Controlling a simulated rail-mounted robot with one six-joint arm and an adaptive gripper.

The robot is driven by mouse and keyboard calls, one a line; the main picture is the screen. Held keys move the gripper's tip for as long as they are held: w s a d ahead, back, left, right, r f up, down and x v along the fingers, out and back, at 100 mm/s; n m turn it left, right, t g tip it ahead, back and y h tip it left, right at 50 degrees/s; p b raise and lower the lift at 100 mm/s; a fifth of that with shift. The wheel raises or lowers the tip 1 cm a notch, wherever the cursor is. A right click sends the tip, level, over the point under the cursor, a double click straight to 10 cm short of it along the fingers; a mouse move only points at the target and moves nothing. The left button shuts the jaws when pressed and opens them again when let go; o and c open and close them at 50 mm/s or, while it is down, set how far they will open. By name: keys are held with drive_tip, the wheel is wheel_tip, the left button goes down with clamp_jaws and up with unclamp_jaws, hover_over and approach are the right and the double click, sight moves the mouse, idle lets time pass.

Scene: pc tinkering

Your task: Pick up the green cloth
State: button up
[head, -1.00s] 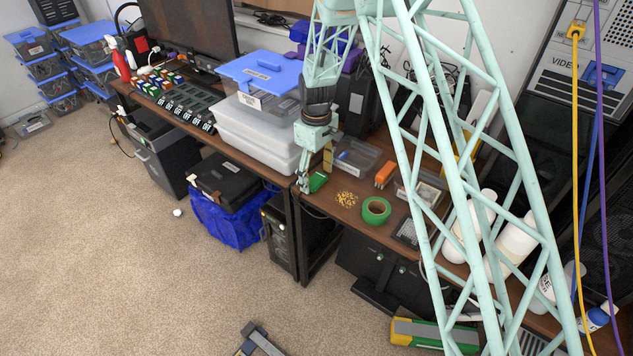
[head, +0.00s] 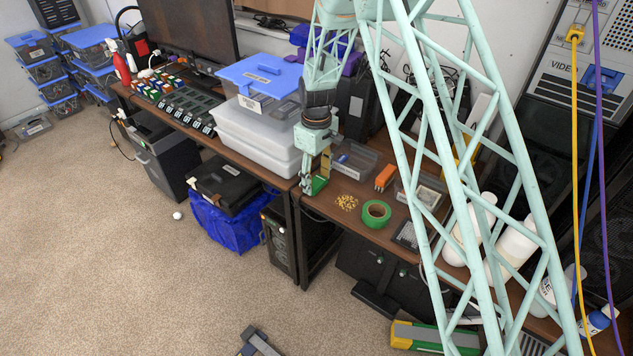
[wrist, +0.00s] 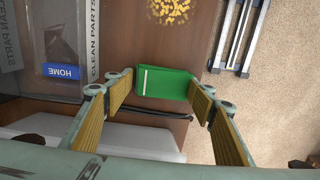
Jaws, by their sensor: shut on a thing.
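The green cloth (wrist: 165,83) looks like a small folded green block with a white stripe near one end. It lies at the edge of the brown desk. My gripper (head: 316,178) is low over the desk, with a finger on either side of the cloth. In the wrist view the yellow-brown finger pads (wrist: 119,92) flank its two ends, and the gripper is shut on it. In the head view the cloth (head: 319,185) shows between the fingers, partly hidden. I cannot tell whether it is clear of the desk.
Stacked plastic boxes (head: 255,135) stand just left of my gripper. A clear bin (head: 356,160) stands behind it to the right. A yellow pile of small bits (head: 346,202), a green tape roll (head: 376,213) and an orange item (head: 385,178) lie to the right. The desk's front edge is close.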

sight(316, 181)
drive_tip(key=shift+r, duration=0.1)
drive_tip(key=shift+r+p, duration=0.5)
drive_tip(key=shift+r, duration=1.2)
drive_tip(key=s+d, duration=0.2)
drive_tip(key=s, duration=0.5)
drive_tip(key=s+d+r+p, duration=0.1)
drive_tip(key=s+d, duration=0.2)
drive_tip(key=s, duration=0.5)
drive_tip(key=shift+r+p, duration=0.2)
drive_tip(key=shift+p, duration=0.1)
drive_tip(key=shift+s, duration=0.1)
drive_tip(key=shift+o, duration=1)
drive_tip(key=c, duration=0.4)
drive_tip(key=shift+c, duration=0.2)
